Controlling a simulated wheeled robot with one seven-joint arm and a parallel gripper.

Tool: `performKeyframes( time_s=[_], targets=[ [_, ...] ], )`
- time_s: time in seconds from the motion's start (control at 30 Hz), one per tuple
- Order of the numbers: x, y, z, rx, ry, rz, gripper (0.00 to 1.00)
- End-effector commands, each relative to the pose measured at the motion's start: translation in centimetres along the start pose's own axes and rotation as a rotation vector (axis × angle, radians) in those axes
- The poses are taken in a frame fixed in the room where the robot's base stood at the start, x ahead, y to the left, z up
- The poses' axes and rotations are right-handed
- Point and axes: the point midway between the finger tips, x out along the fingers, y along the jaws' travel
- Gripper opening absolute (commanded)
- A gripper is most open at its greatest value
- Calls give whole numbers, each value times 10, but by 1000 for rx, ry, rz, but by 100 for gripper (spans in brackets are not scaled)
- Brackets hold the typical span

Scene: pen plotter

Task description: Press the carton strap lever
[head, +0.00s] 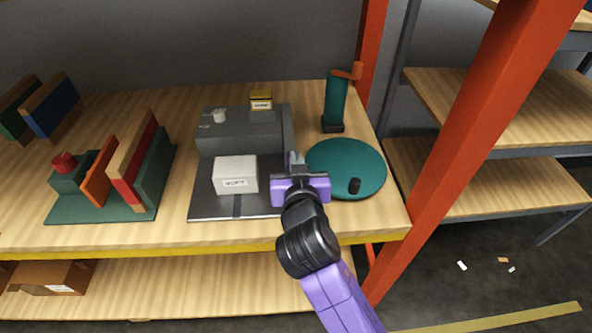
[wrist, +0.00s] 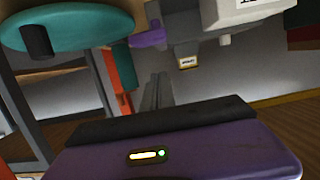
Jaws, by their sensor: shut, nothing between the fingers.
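The white carton (head: 235,174) sits on the dark plate of the grey strapping machine (head: 240,133), with a dark strap (head: 237,207) running out in front of it. My gripper (head: 295,159) is shut and empty, just right of the carton at the machine's right side. The wrist view shows its fingers (wrist: 158,92) together, and the carton (wrist: 232,12) at the top. A short purple piece (wrist: 150,38) shows beyond the fingers beside the machine; I cannot tell whether it is the lever. In the head view my gripper may hide the lever. Contact cannot be told.
A teal round turntable (head: 340,158) with a black knob (head: 354,186) is close on the right. A green cylinder with an orange crank (head: 336,100) stands behind it. A small yellow box (head: 261,101) is behind the machine. A book rack (head: 110,185) stands left. An orange post (head: 460,140) rises at right.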

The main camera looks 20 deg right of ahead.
Motion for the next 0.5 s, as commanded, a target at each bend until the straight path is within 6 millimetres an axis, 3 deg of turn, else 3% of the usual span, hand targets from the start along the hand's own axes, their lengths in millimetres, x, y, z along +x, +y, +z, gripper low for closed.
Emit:
performKeyframes(
  time_s=[0.03, 0.2, 0.5],
  targets=[
    [0, -1, 14, -9, -8, -3, 0],
    [4, -1, 31, -6, -5, -3, 0],
    [6, 0, 38, -5, -4, -3, 0]
  ],
)
